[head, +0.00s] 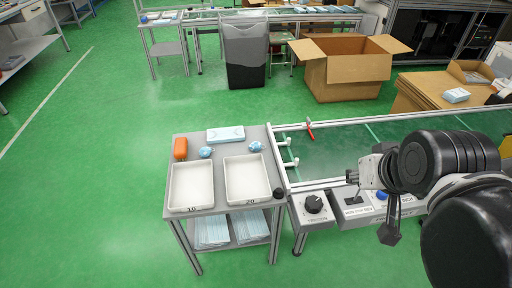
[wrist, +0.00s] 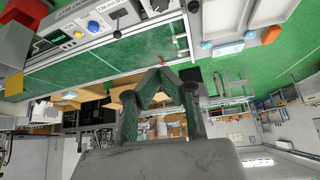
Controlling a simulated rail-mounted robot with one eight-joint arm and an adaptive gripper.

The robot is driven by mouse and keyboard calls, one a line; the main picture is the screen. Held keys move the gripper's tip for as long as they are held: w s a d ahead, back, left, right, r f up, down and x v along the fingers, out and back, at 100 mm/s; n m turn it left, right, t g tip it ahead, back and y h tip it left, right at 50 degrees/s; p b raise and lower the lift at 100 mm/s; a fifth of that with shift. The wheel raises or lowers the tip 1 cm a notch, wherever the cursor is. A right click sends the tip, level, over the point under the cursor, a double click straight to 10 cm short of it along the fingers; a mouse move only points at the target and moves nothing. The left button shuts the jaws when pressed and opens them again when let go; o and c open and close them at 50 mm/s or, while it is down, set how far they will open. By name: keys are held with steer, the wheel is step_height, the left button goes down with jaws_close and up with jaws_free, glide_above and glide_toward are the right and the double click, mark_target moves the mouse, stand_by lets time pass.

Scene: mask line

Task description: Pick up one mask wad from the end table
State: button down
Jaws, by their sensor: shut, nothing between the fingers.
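Two crumpled light-blue mask wads lie apart on the grey end table (head: 218,213): a left wad (head: 205,152) behind the left tray and a right wad (head: 255,146) behind the right tray. The wads also show small in the tilted wrist view, as a wad (wrist: 206,45) and another wad (wrist: 250,35). My gripper (wrist: 160,74) is shut and empty, its dark fingertips together in the wrist view. In the head view my arm is at the right, over the conveyor controls, well away from the wads.
Two white trays, marked 10 (head: 191,205) and 20 (head: 246,200), fill the table's front. A blue mask pack (head: 225,134) and an orange object (head: 180,148) are behind them. The conveyor frame (head: 310,188) with knob and buttons adjoins the table's right side. Green floor is free to the left.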

steer(key=c, duration=1.1)
jaws_free()
steer(key=shift+o, duration=0.2)
